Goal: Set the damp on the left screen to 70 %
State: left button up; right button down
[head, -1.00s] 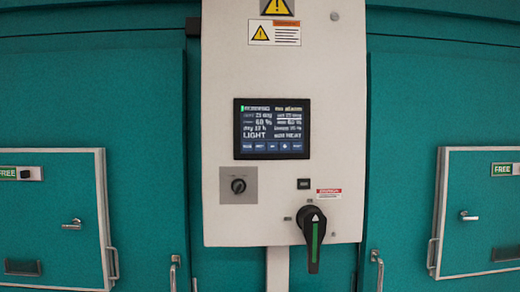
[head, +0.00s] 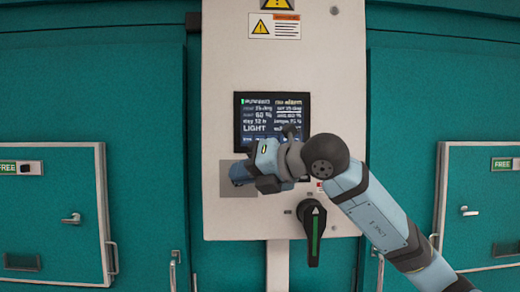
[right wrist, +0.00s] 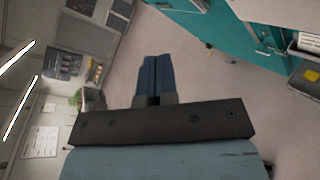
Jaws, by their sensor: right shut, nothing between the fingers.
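A dark screen (head: 260,108) with white readings is set in a pale control panel (head: 335,90) in the head view. A damp line in its left column seems to read 60 %; the small text is blurred. It is the only screen in view. My right gripper (head: 238,173) is in front of the panel at the screen's lower left, over a grey switch plate (head: 226,188). My left gripper is not in view.
A black rotary handle (head: 313,232) sticks out low on the panel, below my right forearm. The wrist view shows floor and wall equipment.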

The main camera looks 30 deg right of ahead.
jog(key=s+d+r+m+t+h, duration=0.1)
jog(key=d+r+m+t+h, duration=0.1)
jog(key=d+r+h, duration=0.1)
notch_tip(320, 180, up, 2)
jog(key=shift+s+d+r, duration=0.25)
jog(key=shift+d, duration=0.5)
jog(key=w+d+p, duration=0.2)
jog(key=w+d, duration=0.2)
jog(key=w, duration=0.3)
jog(key=shift+w+d, duration=0.25)
jog(key=shift+w, duration=0.05)
dwell(0.5)
jog(key=shift+w+d, duration=0.1)
dwell(0.9)
